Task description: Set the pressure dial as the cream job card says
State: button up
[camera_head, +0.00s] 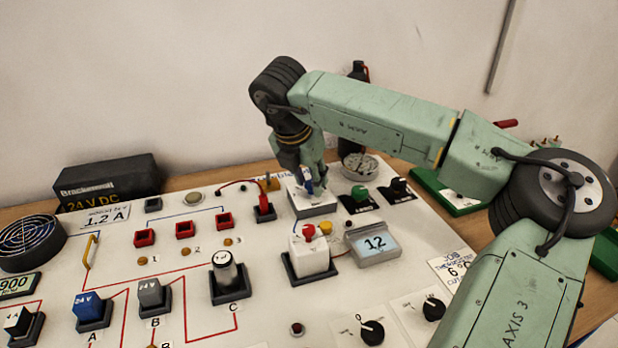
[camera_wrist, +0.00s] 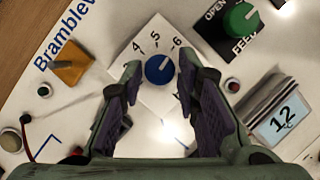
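A blue knob (camera_wrist: 159,70) sits on a white box marked 4, 5 and 6 in the wrist view; no label shows that it is the pressure dial. Its pale mark points up and right, roughly toward 6. In the head view the box (camera_head: 315,208) is partly hidden by my gripper (camera_head: 310,183). My gripper's fingers are apart, one each side of the knob, with gaps showing in the wrist view (camera_wrist: 160,66). The card (camera_head: 456,266) at the right reads "JOB", seemingly "THERMOSTAT", and "6 °C"; its lower line is unclear.
A grey display (camera_head: 375,242) reading 12 stands right of a white block (camera_head: 311,254) with red and yellow tops. A green FEED knob (camera_wrist: 240,18) and a tan switch (camera_wrist: 70,62) flank the box. A round gauge (camera_head: 361,165) stands behind. Black knobs (camera_head: 372,332) sit in front.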

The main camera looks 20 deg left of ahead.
grip_shut()
jog(key=shift+f+b, duration=0.1)
jog(key=shift+b, duration=0.25)
jog(key=shift+d+f+n+y+b, duration=0.15)
jog(key=shift+n+y+b, duration=0.25)
jog(key=shift+n+b, duration=0.65)
jog(key=n+y+b, duration=0.1)
jog(key=n+b, duration=0.1)
jog(key=n, duration=0.1)
jog(key=shift+d, duration=0.15)
jog(key=n, duration=0.1)
jog(key=n+y, duration=0.1)
jog(key=n, duration=0.1)
jog(key=n+y+b, duration=0.1)
jog(key=n, duration=0.1)
jog(key=shift+w+d+r+g, duration=0.1)
jog(key=shift+r+g, duration=0.15)
jog(key=shift+g, duration=0.05)
jog(key=n+g, duration=0.1)
jog(key=n, duration=0.1)
jog(key=n+y+p, duration=0.1)
jog(key=n, duration=0.2)
jog(key=shift+w+d+n+g, duration=0.15)
jog(key=shift+w+n+g, duration=0.1)
jog(key=shift+g, duration=0.15)
